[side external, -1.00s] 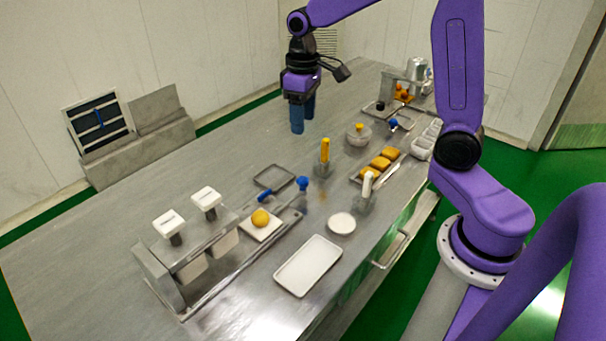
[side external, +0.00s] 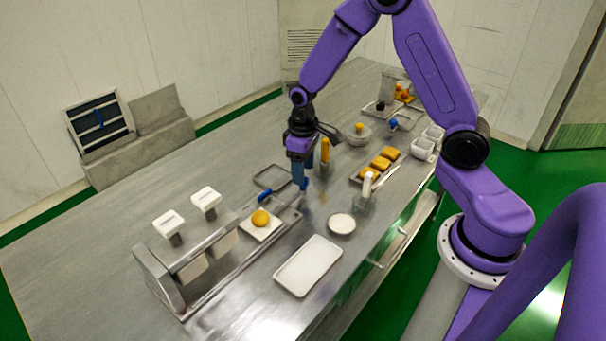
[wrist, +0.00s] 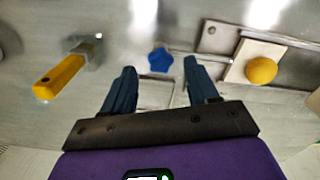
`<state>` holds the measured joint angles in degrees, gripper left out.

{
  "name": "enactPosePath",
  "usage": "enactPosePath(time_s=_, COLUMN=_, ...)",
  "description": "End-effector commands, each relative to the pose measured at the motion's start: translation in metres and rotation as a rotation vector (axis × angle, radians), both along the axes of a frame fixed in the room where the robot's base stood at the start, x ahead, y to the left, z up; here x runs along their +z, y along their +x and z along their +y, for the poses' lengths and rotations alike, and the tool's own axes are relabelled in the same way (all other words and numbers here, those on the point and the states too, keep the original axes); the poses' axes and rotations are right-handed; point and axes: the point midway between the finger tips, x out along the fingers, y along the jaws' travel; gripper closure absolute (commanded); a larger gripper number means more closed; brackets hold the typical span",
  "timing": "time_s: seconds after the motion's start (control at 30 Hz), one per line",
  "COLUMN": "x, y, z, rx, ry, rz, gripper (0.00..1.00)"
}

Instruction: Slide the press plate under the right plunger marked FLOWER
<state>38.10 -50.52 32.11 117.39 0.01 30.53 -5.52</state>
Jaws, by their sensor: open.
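The press plate (side external: 247,232) is a pale square with an orange-yellow ball (side external: 261,217) on it, lying on the rail to the right of the press frame. It also shows in the wrist view (wrist: 240,72).
A blue handle (side external: 265,195) and an empty grey tray (side external: 272,177) lie beside the rail. A yellow-handled tool (side external: 325,150) stands close behind my gripper. A white tray (side external: 308,266), a round white dish (side external: 342,224) and a white-handled tool (side external: 367,186) are on the near side.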

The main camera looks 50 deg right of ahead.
Motion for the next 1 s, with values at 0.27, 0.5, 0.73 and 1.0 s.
enactPosePath(time_s=0.27, x=-0.023, y=0.0, z=0.0, rx=0.0, ry=0.0, rz=0.0, gripper=0.41)
enactPosePath(time_s=0.5, x=-0.026, y=0.0, z=0.0, rx=0.0, ry=0.0, rz=-0.001, gripper=0.41)
enactPosePath(time_s=0.73, x=-0.026, y=0.0, z=0.0, rx=0.001, ry=0.0, rz=-0.001, gripper=0.83)
enactPosePath(time_s=1.0, x=-0.025, y=0.0, z=0.007, rx=0.003, ry=0.0, rz=-0.001, gripper=1.0)
